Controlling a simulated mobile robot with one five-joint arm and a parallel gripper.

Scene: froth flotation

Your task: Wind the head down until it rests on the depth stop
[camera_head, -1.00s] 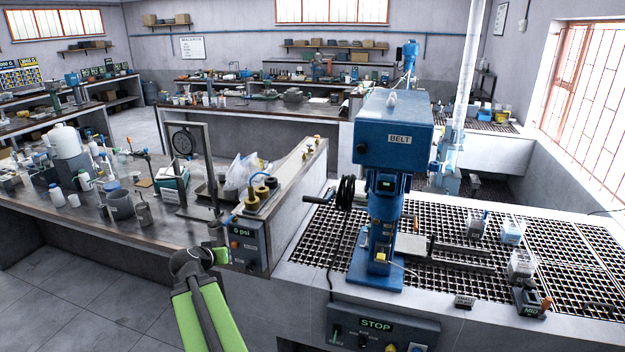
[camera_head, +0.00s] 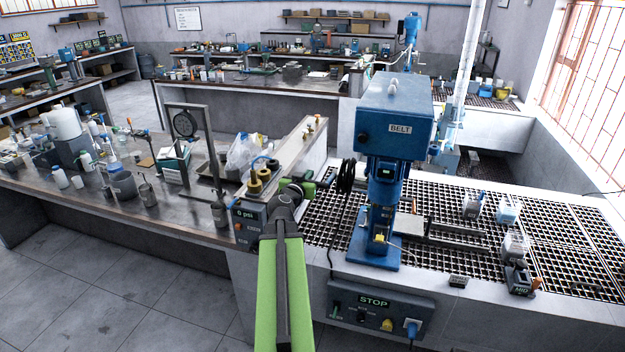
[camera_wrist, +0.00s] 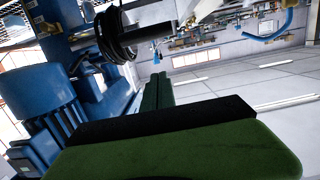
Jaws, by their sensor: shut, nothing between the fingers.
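The blue flotation machine head, labelled BELT (camera_head: 398,125), sits high on its blue column (camera_head: 380,215) above the grated bench. In the wrist view, blue machine parts (camera_wrist: 50,105) fill the left side. My gripper (camera_head: 314,184) is shut and empty, left of the column near the coil. In the wrist view its green fingers (camera_wrist: 156,92) point toward the grip, apparently apart from it. I cannot pick out the depth stop.
A control box with a STOP sign (camera_head: 375,302) is on the bench front below the column. A pressure box reading 0 psi (camera_head: 248,222) stands close left of my arm. Small containers (camera_head: 508,208) stand on the grating at right. Open floor lies at lower left.

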